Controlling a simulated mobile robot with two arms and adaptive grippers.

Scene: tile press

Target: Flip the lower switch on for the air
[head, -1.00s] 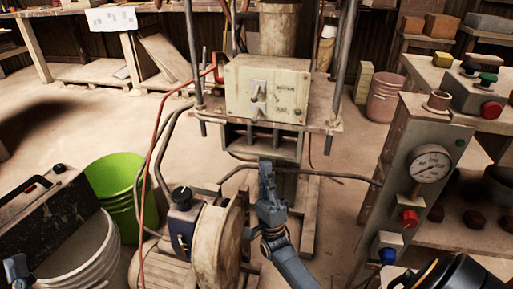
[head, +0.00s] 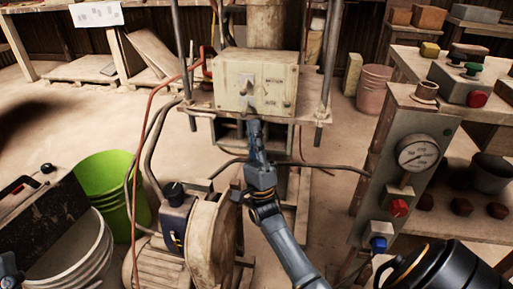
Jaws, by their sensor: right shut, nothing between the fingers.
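A cream switch box (head: 254,82) is mounted on the press frame in the upper middle of the head view. Its upper switch (head: 246,79) shows on the left part of its face. The lower switch is mostly hidden behind my fingertips. My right gripper (head: 255,128) is shut and empty, its tips at the bottom edge of the box, just below the upper switch. I cannot tell whether it touches the lower switch. A bit of my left gripper (head: 8,268) shows at the lower left edge, away from the box; its jaws are not clear.
A red hose (head: 146,120) and bent pipes run left of the box. A panel with a gauge (head: 418,153), red button (head: 399,207) and blue knob (head: 378,243) stands right. A green bucket (head: 103,185) is at left. Metal posts flank the box.

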